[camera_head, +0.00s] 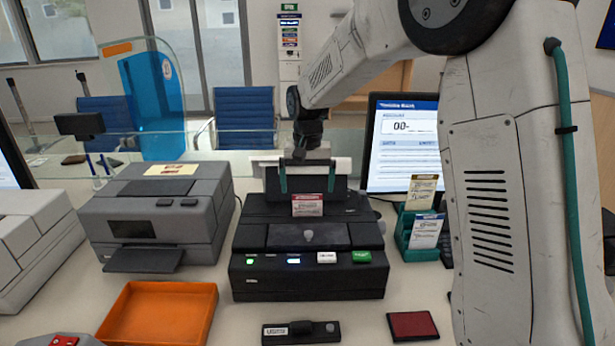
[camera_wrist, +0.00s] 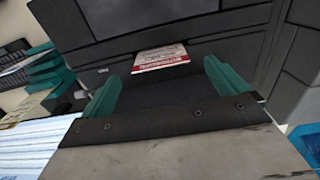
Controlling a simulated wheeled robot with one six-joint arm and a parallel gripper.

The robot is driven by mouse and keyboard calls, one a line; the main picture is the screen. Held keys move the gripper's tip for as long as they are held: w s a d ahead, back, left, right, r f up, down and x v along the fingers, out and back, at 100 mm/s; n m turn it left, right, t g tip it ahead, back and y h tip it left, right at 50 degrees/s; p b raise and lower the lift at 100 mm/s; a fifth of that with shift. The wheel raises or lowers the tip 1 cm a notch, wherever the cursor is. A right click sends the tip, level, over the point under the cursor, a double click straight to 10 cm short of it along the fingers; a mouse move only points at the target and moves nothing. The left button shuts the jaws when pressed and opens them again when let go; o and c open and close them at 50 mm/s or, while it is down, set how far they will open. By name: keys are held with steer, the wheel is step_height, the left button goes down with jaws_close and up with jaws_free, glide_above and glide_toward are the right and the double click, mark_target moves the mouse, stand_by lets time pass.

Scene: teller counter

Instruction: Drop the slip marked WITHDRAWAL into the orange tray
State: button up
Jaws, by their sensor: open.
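A small slip with a red header (camera_head: 307,205) stands up from the top of the black machine (camera_head: 308,272); its print is too small to read for certain. The slip also shows in the wrist view (camera_wrist: 161,58), just beyond and between my teal fingertips. My gripper (camera_head: 307,185) is open and empty, behind and slightly above the slip in the head view. The orange tray (camera_head: 208,320) lies empty at the front left. Other slips stand in a teal holder (camera_head: 403,243) at the right, and a pale yellow one (camera_head: 171,169) lies on the grey printer.
The grey printer (camera_head: 160,222) stands left of the black machine, behind the tray. A monitor (camera_head: 402,150) stands behind the holder. A small black stamp-like device (camera_head: 300,332) and a dark red pad (camera_head: 412,325) lie at the front. A blue divider (camera_head: 155,105) rises at the back left.

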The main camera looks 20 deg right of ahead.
mark_target(307, 201)
step_height(307, 201, down, 6)
steer(key=shift+r, duration=0.1)
stand_by(0.4)
steer(key=c, duration=1)
steer(key=o, duration=0.4)
steer(key=shift+c, duration=1.5)
steer(key=shift+r, duration=5.7)
steer(key=shift+c, duration=0.4)
